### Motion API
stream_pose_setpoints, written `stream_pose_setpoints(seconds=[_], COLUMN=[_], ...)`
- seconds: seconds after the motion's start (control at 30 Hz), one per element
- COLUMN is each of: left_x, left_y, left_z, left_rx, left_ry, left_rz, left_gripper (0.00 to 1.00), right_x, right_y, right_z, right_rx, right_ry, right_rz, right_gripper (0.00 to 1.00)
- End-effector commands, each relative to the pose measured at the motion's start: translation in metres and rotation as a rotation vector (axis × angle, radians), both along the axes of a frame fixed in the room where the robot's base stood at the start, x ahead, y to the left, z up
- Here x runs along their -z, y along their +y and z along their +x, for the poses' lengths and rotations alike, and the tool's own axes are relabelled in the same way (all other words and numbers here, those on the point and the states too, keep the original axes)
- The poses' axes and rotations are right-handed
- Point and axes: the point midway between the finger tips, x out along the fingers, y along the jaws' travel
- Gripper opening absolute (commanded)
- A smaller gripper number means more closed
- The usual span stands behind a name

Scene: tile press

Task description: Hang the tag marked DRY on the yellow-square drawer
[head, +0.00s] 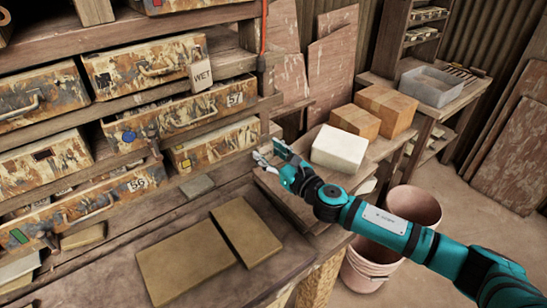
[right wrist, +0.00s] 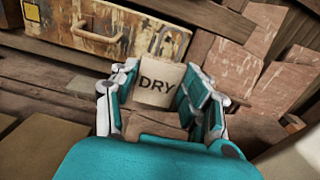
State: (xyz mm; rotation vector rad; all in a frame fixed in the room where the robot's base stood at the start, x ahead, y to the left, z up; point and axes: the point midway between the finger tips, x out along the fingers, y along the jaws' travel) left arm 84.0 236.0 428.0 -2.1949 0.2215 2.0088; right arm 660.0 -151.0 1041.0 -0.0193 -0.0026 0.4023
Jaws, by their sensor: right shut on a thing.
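The yellow-square drawer (head: 222,143) is a shut, rust-stained drawer at the right end of the shelves, with a yellow square at its left and a bar handle. It also shows at the upper left of the right wrist view (right wrist: 130,28). My right gripper (head: 268,158) is shut on the DRY tag (right wrist: 158,86), a pale tag with a metal loop at its top. The tag is upright between the fingers, in front of and to the right of the drawer's handle, apart from it. The tag is hard to make out in the head view. My left gripper is not in view.
A WET tag (head: 201,76) hangs on a drawer above. The drawer marked 57 (head: 190,110) stands just above the yellow-square drawer. Flat tan boards (head: 185,262) lie on the bench. A white block (head: 339,149) and orange-brown blocks (head: 387,108) stand right of my gripper.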

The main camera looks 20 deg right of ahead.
Motion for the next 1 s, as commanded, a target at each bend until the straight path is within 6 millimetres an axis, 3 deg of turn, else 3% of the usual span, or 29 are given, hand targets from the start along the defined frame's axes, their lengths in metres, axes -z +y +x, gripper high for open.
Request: stream_pose_setpoints(seconds=[0.6,1.0], left_x=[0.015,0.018], left_y=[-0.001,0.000], left_z=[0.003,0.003], left_rx=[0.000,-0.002], left_ry=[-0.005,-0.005], left_rz=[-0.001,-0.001], left_gripper=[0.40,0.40], right_x=[0.006,0.013], right_y=[0.015,0.019], right_z=[0.034,0.044], right_rx=[-0.001,0.000], right_ry=[0.000,0.000], right_rz=[0.001,0.001], right_gripper=[0.11,0.11])
